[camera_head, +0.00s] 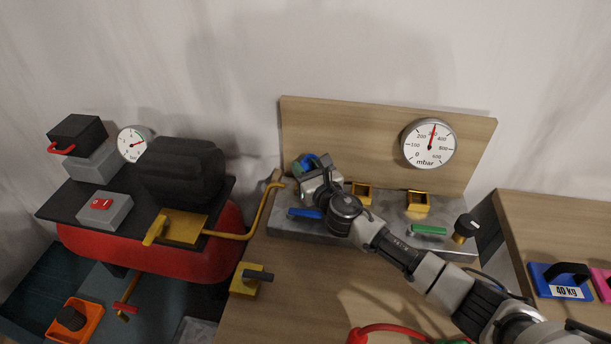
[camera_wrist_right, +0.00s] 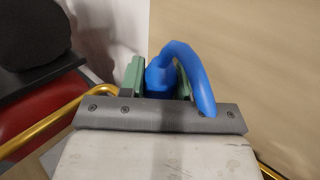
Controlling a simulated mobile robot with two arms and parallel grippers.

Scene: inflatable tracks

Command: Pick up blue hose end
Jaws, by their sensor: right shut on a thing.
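The blue hose end (camera_wrist_right: 160,75) is between the green fingers of my right gripper (camera_wrist_right: 160,84) in the right wrist view, and the fingers are shut on it. The hose curves up and over to the right from the grip. In the head view the blue hose end (camera_head: 310,160) shows only in part at the tip of my right gripper (camera_head: 303,166), in front of the wooden back board. My right arm reaches in from the lower right and hides part of the panel. My left gripper is not in view.
The back board (camera_head: 350,125) carries a gauge (camera_head: 429,144). A red tank (camera_head: 150,250) with a black motor (camera_head: 182,171) stands left. A red hose (camera_head: 385,328) lies in front.

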